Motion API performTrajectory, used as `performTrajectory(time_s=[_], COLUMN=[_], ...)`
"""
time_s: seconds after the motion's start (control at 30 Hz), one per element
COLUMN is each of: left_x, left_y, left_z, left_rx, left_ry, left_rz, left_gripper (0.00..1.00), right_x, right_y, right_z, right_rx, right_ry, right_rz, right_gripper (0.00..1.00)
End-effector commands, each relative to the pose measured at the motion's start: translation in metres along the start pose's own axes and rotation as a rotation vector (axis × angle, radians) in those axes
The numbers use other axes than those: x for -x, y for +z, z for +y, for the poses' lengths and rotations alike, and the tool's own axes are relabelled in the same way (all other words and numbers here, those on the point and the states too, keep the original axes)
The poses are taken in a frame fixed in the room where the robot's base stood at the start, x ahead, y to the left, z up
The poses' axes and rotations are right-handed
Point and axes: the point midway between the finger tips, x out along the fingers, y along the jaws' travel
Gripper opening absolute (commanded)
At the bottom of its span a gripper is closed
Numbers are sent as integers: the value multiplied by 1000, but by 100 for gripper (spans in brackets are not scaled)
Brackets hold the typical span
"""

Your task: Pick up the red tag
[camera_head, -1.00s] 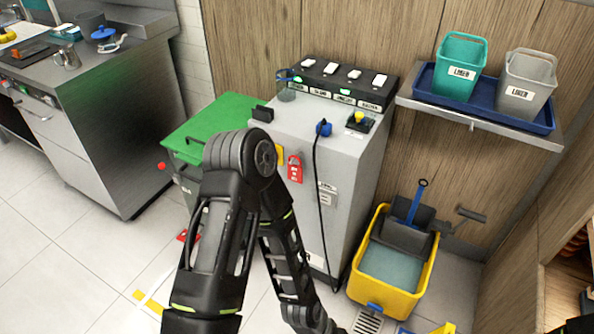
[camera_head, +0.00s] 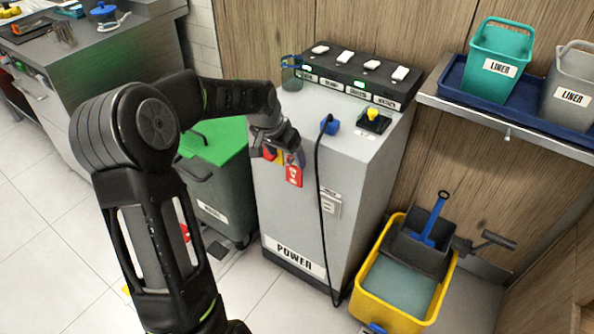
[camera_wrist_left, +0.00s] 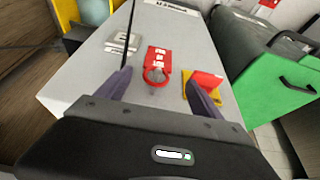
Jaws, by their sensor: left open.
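The red tag (camera_head: 293,174) hangs on the front of the grey power cabinet (camera_head: 268,205). In the left wrist view the red tag (camera_wrist_left: 158,59) has white labels and a red ring at its end nearest the gripper. My left gripper (camera_head: 284,155) is at the cabinet front, just above the tag in the head view, and partly hides its top. In the wrist view my left gripper (camera_wrist_left: 158,80) is open, with one finger on each side of the ring; contact cannot be told. My right gripper is not in view.
A yellow and red piece (camera_wrist_left: 201,88) sits beside one finger. A black cable (camera_head: 319,200) hangs down the cabinet front from a blue plug (camera_head: 330,124). A green-lidded bin (camera_head: 215,180) stands left, a yellow bucket (camera_head: 365,297) right. A shelf holds a blue tray (camera_head: 540,116).

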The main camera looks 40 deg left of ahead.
Motion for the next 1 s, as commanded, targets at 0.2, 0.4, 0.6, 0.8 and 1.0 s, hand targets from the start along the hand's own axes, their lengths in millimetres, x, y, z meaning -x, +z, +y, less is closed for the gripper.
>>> performTrajectory(time_s=[0.2,0.4,0.6,0.8,1.0], left_x=[-12,-27,-27,-39,-69], left_y=[1,0,0,1,1], left_z=[1,1,1,3,5], left_rx=[0,1,1,0,1], left_ry=[3,2,2,3,4], left_rz=[-3,0,0,-2,-2], left_gripper=[76,76,76,76,76], right_x=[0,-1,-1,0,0], right_y=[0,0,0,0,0], right_z=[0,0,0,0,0], right_rx=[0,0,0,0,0], right_ry=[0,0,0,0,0], right_rz=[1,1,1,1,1], right_gripper=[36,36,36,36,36])
